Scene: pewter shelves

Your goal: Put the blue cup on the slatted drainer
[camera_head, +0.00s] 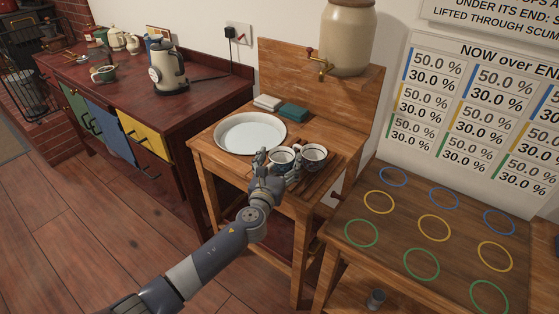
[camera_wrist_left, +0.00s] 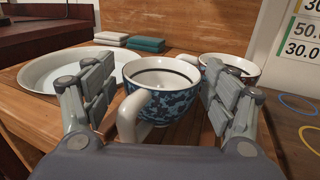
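The blue cup (camera_head: 281,156) is white inside with a blue floral outside, and stands upright on the wooden stand. In the left wrist view the blue cup (camera_wrist_left: 172,104) sits between my fingers, its white handle toward me. My left gripper (camera_head: 276,165) is open around it; the left wrist view shows a gap beside the left finger of the gripper (camera_wrist_left: 160,100). The slatted drainer (camera_head: 319,182) is at the stand's right front, partly hidden by cups and gripper. I cannot tell whether the blue cup touches it. My right gripper is out of view.
A second cup (camera_head: 314,153) stands close on the right. A white basin (camera_head: 249,132) is at the left, with folded cloths (camera_head: 293,111) behind. A beige urn with a tap (camera_head: 347,40) stands above. A table with colored rings (camera_head: 435,228) is at the right.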

